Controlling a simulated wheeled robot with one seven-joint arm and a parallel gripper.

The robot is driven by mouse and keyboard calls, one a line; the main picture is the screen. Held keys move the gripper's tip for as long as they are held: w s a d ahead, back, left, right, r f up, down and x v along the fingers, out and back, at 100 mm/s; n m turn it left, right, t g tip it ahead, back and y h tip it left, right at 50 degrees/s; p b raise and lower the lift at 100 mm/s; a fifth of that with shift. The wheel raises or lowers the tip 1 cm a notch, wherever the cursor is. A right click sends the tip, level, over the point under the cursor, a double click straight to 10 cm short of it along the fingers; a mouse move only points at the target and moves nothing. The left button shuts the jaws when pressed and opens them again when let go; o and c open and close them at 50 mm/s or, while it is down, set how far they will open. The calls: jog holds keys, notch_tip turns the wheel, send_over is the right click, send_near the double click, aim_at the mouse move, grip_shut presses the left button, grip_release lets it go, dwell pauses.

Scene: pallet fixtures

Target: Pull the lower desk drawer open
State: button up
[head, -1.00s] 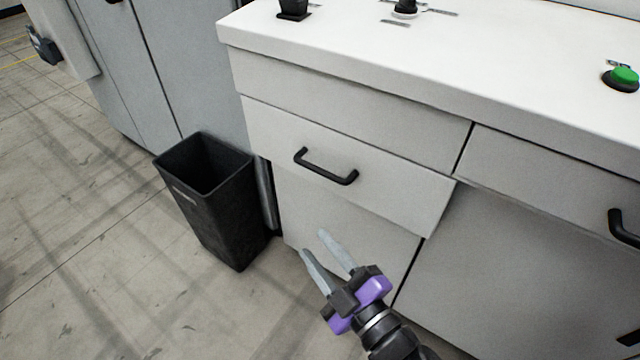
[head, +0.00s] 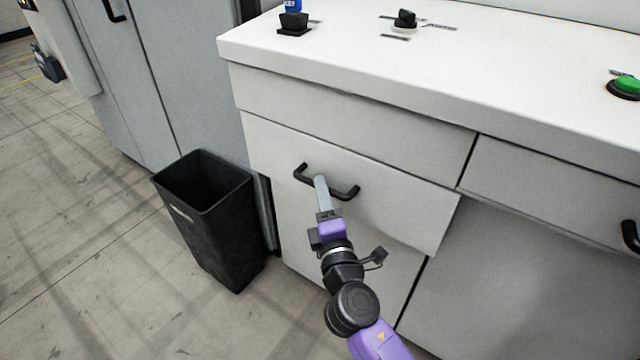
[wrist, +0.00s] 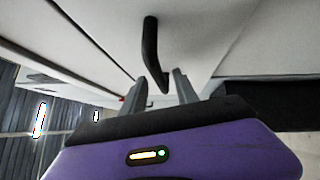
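The lower drawer (head: 400,205) is a pale grey front under the desk's white top, with a black bar handle (head: 343,190). My gripper (head: 320,182) reaches up to this handle from the front, its fingers overlapping the handle's middle in the head view. In the wrist view the two grey fingers of my gripper (wrist: 160,88) stand apart. The handle (wrist: 150,45) runs between their tips, with a gap visible beside it. I cannot tell whether a finger touches it.
A black waste bin (head: 208,215) stands on the floor left of the drawer. A grey cabinet (head: 165,80) is behind it. Another handle (head: 630,236) is at the right edge. A green button (head: 626,87) and a black knob (head: 404,20) are on the desk top.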

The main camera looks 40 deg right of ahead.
jog(key=shift+x, duration=1.15)
grip_shut()
dwell(0.6)
